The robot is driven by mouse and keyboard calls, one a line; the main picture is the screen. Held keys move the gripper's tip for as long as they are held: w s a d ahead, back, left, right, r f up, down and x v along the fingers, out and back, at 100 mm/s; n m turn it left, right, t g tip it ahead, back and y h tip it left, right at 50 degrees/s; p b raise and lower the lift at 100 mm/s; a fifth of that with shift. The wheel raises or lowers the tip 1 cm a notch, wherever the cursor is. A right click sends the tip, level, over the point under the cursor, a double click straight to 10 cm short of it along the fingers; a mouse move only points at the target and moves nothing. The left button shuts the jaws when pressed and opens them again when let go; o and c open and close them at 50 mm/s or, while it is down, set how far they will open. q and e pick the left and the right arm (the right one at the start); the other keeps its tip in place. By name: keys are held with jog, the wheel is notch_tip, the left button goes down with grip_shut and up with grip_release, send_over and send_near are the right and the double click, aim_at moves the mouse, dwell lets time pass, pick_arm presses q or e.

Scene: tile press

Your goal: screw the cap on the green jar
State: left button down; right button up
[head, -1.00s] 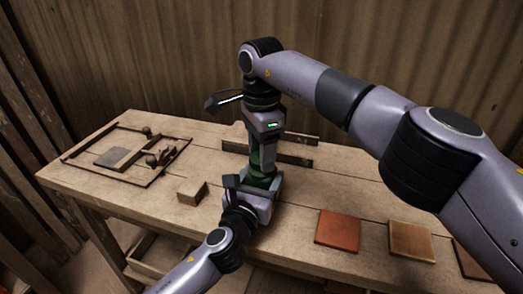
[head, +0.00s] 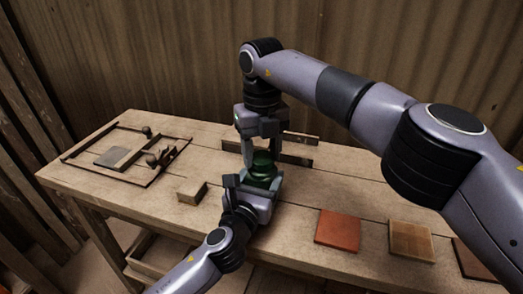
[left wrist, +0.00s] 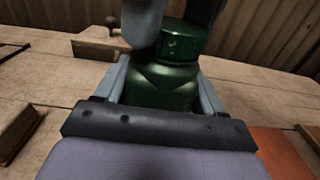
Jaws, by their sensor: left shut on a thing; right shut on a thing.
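The green jar (left wrist: 165,88) stands upright on the workbench, and its lower part shows in the head view (head: 258,182). The dark green cap (left wrist: 172,42) sits on top of the jar; it also shows in the head view (head: 263,158). I cannot tell how far it is threaded. My left gripper (head: 255,183) is shut on the jar body from the front, one finger on each side. My right gripper (head: 264,152) points down from above, its two fingers shut on the cap's sides. The fingers partly hide the cap and jar.
A wooden block (head: 192,192) lies left of the jar. A wooden frame (head: 150,181) with a grey tile (head: 112,157) lies at the far left. A red tile (head: 338,230) and a brown tile (head: 411,240) lie to the right. A dark rail (head: 300,150) is behind.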

jog(key=shift+m, duration=0.7)
jog(key=o, duration=1.2)
jog(key=shift+c, duration=0.2)
jog(key=shift+r, duration=0.1)
jog(key=shift+r, duration=2.15)
jog(key=o, duration=0.4)
pick_arm(q)
jog(key=shift+c, duration=0.2)
grip_release()
jog(key=shift+p+v, duration=0.4)
jog(key=shift+v, duration=3.2)
pick_arm(e)
jog(key=shift+r, duration=0.4)
pick_arm(q)
jog(key=shift+f, duration=0.1)
pick_arm(e)
jog(key=shift+s, duration=0.1)
